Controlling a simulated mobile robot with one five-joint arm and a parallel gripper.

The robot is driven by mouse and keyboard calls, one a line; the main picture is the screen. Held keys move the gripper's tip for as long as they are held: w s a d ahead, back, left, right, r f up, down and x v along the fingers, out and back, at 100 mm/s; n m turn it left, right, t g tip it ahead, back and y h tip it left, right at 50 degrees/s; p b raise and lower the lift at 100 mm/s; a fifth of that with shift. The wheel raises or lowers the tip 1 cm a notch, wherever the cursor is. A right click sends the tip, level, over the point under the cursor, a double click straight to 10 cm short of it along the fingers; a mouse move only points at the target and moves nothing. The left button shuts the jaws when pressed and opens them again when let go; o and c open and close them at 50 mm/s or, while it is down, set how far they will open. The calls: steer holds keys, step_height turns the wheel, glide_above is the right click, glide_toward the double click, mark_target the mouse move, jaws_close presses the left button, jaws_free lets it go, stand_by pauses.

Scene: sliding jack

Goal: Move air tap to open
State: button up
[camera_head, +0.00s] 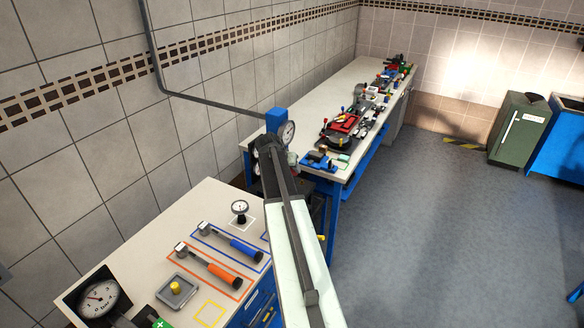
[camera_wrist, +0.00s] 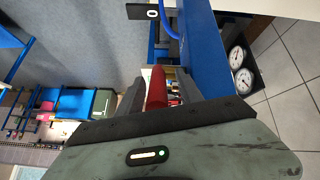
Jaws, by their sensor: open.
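A red rounded bar (camera_wrist: 157,88), which looks like the air tap's handle, stands between the fingers of my gripper (camera_wrist: 158,82) in the wrist view. The fingers are dark, apart and not closed on it; I cannot tell whether either touches it. The tap's body and its set position are hidden. In the head view my gripper (camera_head: 268,150) is at the far end of my arm, by a blue box (camera_head: 276,121) with a round gauge (camera_head: 287,134). The arm hides the tap there.
A near bench holds two hammers (camera_head: 207,265), a small dial gauge (camera_head: 239,207) and a grey tray (camera_head: 179,291). A long bench (camera_head: 318,90) behind carries several tools. In the wrist view a blue panel (camera_wrist: 217,50) and two gauges (camera_wrist: 240,67) are close at right.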

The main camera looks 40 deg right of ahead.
steer(key=p+v, duration=0.5)
steer(key=v, duration=0.2)
steer(key=shift+a, duration=0.15)
steer(key=shift+r, duration=0.1)
steer(key=shift+c, duration=0.3)
